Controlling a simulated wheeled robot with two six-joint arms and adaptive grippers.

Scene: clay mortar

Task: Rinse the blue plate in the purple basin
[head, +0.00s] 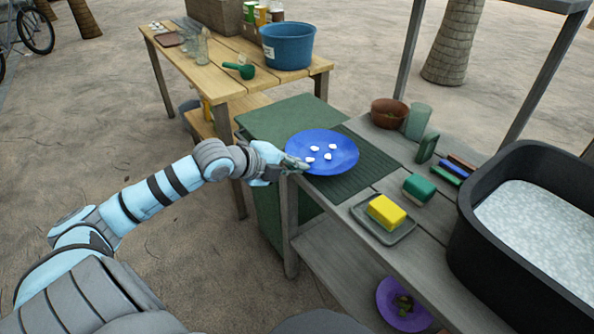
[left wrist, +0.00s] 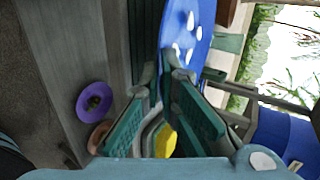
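The blue plate (head: 333,139) lies over the dark green ribbed mat at the bench's left end, with several white bits on it. My left gripper (head: 296,164) is at its near left rim. In the left wrist view the fingertips (left wrist: 166,76) are close together by the edge of the plate (left wrist: 205,28); I cannot tell whether they pinch it. The large basin (head: 474,205) at the right is black, not purple, and holds pale, speckled water. The only purple vessel is a round dish (head: 383,291) with green scraps on the lower shelf. My right gripper is not in view.
A yellow sponge (head: 386,212) on a grey tray (head: 366,221), a green block (head: 419,188), brushes (head: 453,170), a brown bowl (head: 389,113) and a green cup (head: 418,121) stand between plate and black basin. A wooden table with a blue tub (head: 288,47) stands behind.

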